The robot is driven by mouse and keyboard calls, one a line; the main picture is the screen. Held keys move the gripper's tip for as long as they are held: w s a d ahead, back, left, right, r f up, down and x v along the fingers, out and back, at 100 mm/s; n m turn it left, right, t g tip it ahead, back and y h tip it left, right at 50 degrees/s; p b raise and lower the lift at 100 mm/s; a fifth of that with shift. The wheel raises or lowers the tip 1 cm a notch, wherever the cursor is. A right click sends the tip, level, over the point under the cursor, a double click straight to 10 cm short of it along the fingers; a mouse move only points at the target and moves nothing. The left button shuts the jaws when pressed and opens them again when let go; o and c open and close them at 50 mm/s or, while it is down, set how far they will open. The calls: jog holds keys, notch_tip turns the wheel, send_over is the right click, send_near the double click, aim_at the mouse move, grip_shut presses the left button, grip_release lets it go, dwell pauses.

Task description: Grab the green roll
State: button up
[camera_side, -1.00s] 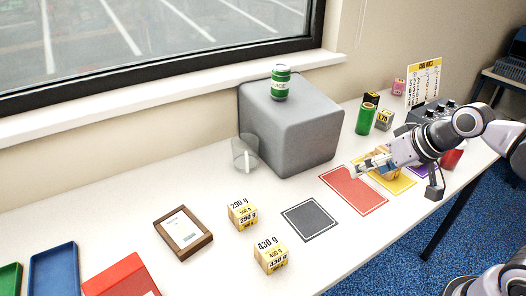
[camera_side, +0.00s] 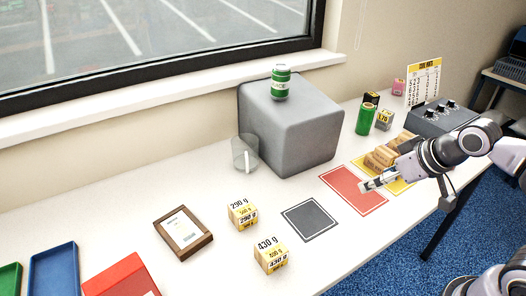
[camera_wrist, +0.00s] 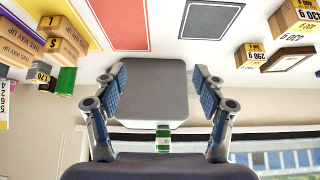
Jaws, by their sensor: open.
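A plain green roll (camera_side: 365,119) with a tan top stands upright on the table, right of the big grey block (camera_side: 290,125). In the wrist view the green roll (camera_wrist: 66,80) shows at the left, outside my fingers. A second green cylinder with a white band (camera_side: 281,82) stands on top of the grey block; this banded cylinder (camera_wrist: 163,141) also shows in the wrist view, beyond the block. My gripper (camera_side: 372,185) is open and empty over the red mat's (camera_side: 345,185) right part, apart from both cylinders.
Small boxes (camera_side: 384,119) stand right of the green roll. Brown cartons (camera_side: 385,157) lie on the yellow mat, near my arm. A clear cup (camera_side: 244,153) stands left of the block. A knobbed grey unit (camera_side: 440,118) stands at the right. The dark mat (camera_side: 309,219) is bare.

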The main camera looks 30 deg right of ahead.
jog(key=shift+o, duration=1)
jog(key=w+d+r+m+h, duration=0.1)
jog(key=w+d+r+m, duration=0.1)
jog(key=w+d+r, duration=0.45)
jog(key=m+g+h, duration=0.2)
jog(key=m+g, duration=0.2)
jog(key=m, duration=0.3)
send_over(366, 116)
jog(key=f, duration=0.4)
jog(key=s+f, duration=0.1)
jog(key=f, duration=0.1)
jog(key=shift+a+f, duration=0.2)
jog(key=shift+a, duration=0.2)
jog(key=shift+x, duration=5.5)
